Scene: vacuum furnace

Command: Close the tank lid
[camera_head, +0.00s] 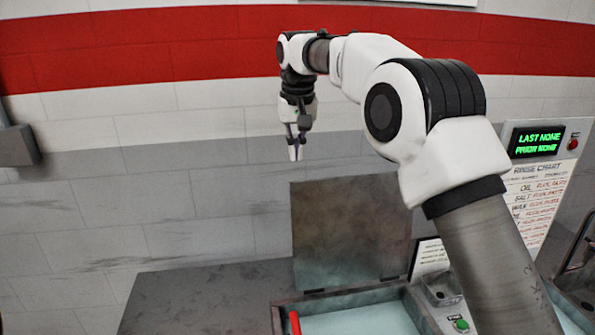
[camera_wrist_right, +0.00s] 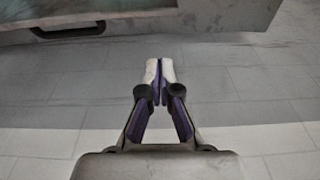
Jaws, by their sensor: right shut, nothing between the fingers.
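The tank lid (camera_head: 350,230) is a grey metal plate that stands raised, about upright, at the back of the tank (camera_head: 375,293). The tank is open and light blue-grey shows inside it. My right gripper (camera_head: 296,152) hangs pointing down, above and a little left of the lid's upper left corner, apart from it in the picture. In the right wrist view the fingertips (camera_wrist_right: 160,65) are together with nothing between them. My left gripper is not in view.
A red handle (camera_head: 295,323) shows at the tank's front left. A small box with a green button (camera_head: 461,325) sits right of the tank. A green-lit display (camera_head: 537,142) and a rinse chart (camera_head: 540,195) are at the right. The grey worktop (camera_head: 200,298) left of the tank is clear.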

